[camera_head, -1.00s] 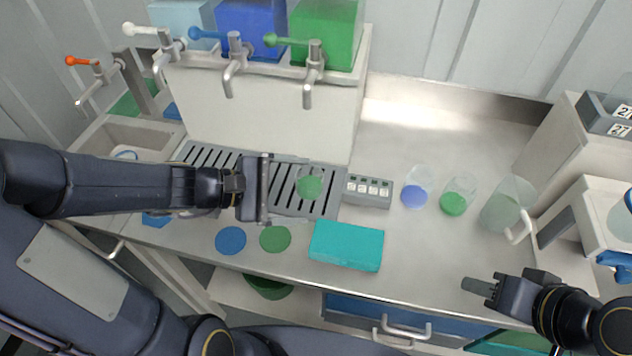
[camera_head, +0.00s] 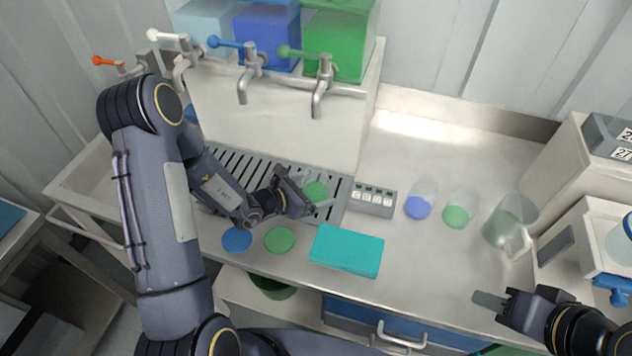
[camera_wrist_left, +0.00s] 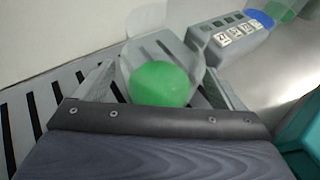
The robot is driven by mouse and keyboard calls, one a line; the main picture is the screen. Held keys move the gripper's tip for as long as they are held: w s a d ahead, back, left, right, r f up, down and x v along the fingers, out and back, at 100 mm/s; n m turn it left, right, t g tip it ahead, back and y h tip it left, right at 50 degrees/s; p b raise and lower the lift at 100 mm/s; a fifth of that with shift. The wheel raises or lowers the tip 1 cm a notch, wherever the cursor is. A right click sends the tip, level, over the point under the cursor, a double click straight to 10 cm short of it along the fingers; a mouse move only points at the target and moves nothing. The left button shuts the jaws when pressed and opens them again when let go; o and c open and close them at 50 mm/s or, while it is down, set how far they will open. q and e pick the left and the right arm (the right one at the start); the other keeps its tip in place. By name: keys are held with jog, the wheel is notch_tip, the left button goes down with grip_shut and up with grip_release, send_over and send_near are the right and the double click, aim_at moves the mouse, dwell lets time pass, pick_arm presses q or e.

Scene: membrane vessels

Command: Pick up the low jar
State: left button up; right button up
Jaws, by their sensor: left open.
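A low clear jar (camera_head: 316,189) with a green disc at its base stands on the slotted drip grate (camera_head: 232,164), below the green tank's tap. It also shows in the left wrist view (camera_wrist_left: 161,83). My left gripper (camera_head: 306,193) is open, with one finger on each side of the jar. In the left wrist view the jar stands between the two fingers (camera_wrist_left: 160,88); whether they touch it I cannot tell. My right gripper (camera_head: 490,301) is over the front right of the counter, away from the jar, and its jaw opening is not clear.
Light blue, blue and green tanks (camera_head: 340,45) with taps (camera_head: 321,88) stand behind the grate. A button box (camera_head: 371,199), a teal block (camera_head: 346,251) and blue and green discs (camera_head: 279,240) are near. Two clear glasses (camera_head: 458,207) and a handled jug (camera_head: 508,222) stand right.

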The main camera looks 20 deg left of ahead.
aim_at(314, 182)
pick_arm(q)
jog(key=shift+w+d+f, duration=0.3)
jog(key=shift+w+d, duration=0.1)
jog(key=shift+w, duration=0.1)
jog(key=c, duration=1.2)
jog(key=shift+r, duration=0.1)
jog(key=shift+r, duration=0.45)
notch_tip(314, 182, up, 3)
jog(key=shift+s+f, duration=0.15)
jog(key=shift+f, duration=0.05)
jog(key=s+r, duration=0.1)
jog(key=r, duration=0.1)
jog(key=s+r+b, duration=0.1)
jog(key=s, duration=0.1)
jog(key=s+r, duration=0.2)
jog(key=shift+d+r, duration=0.35)
jog(key=s+r, duration=0.1)
jog(key=s, duration=0.2)
jog(key=s+d+r+b, duration=0.1)
jog(key=s, duration=0.1)
jog(key=s+r, duration=0.1)
jog(key=s, duration=0.2)
jog(key=shift+s+d+r, duration=0.2)
jog(key=shift+s+r, duration=0.1)
jog(key=shift+r, duration=0.05)
